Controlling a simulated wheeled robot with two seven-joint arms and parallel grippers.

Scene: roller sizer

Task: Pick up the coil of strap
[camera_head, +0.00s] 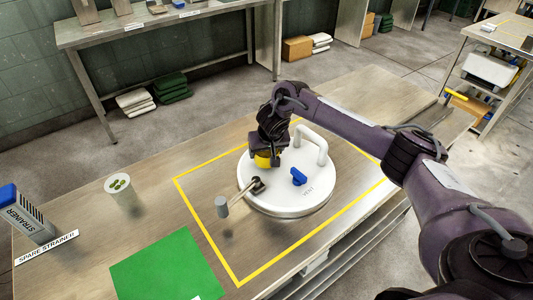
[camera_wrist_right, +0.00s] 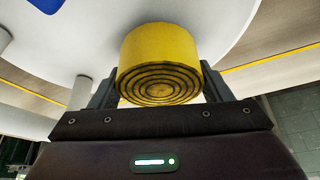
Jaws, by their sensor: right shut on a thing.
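The coil of strap is yellow with dark spiral edges. It fills the middle of the right wrist view (camera_wrist_right: 160,60), between the two dark fingers of my right gripper (camera_wrist_right: 160,88), which is shut on it. In the head view the yellow coil (camera_head: 264,160) shows below my right gripper (camera_head: 266,154), over the white round lid (camera_head: 290,205). I cannot tell whether the coil touches the lid. My left gripper is not in view.
The lid carries a tall white handle (camera_head: 312,142), a blue knob (camera_head: 299,177) and a lever with a grey end (camera_head: 222,207). A yellow line (camera_head: 205,229) frames it on the table. A green mat (camera_head: 168,268), a white cup (camera_head: 123,190) and a strainer box (camera_head: 27,218) stand left.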

